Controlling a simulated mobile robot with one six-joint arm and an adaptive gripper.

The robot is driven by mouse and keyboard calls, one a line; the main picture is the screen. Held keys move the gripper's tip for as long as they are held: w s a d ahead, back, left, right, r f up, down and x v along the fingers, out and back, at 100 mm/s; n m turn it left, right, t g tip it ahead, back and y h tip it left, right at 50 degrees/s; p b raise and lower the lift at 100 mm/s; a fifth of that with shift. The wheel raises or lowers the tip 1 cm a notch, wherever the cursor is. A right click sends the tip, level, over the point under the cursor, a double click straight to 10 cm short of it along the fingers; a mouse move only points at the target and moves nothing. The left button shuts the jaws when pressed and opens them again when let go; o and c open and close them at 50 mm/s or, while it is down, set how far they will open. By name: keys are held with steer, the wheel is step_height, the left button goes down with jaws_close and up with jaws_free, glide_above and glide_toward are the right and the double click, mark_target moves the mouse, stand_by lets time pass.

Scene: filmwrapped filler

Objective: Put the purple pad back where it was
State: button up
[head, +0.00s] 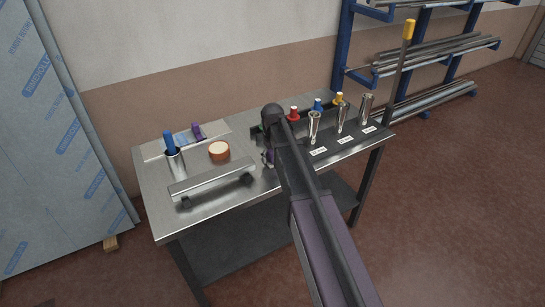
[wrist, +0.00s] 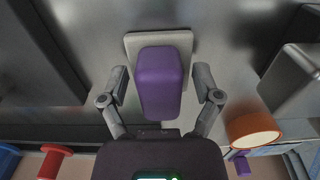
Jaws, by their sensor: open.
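A purple block (wrist: 160,82), which seems to be the purple pad, has a pale grey rounded plate (wrist: 135,44) at its far end in the wrist view. My gripper (wrist: 162,88) is open, with one finger on each side of the block; I cannot tell whether they touch it. In the head view my gripper (head: 263,145) is over the middle of the metal table, and only a sliver of purple (head: 268,157) shows there. A second purple piece (head: 197,131) stands at the back left of the table, beside a blue one.
A blue rack (head: 343,45) is behind.

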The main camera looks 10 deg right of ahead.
mark_target(272, 152)
steer(key=shift+r, duration=0.15)
step_height(272, 152, up, 12)
steer(key=p, duration=1.2)
stand_by(0.7)
steer(key=s+d+m, duration=0.2)
steer(key=s+m, duration=0.2)
steer(key=s, duration=1.9)
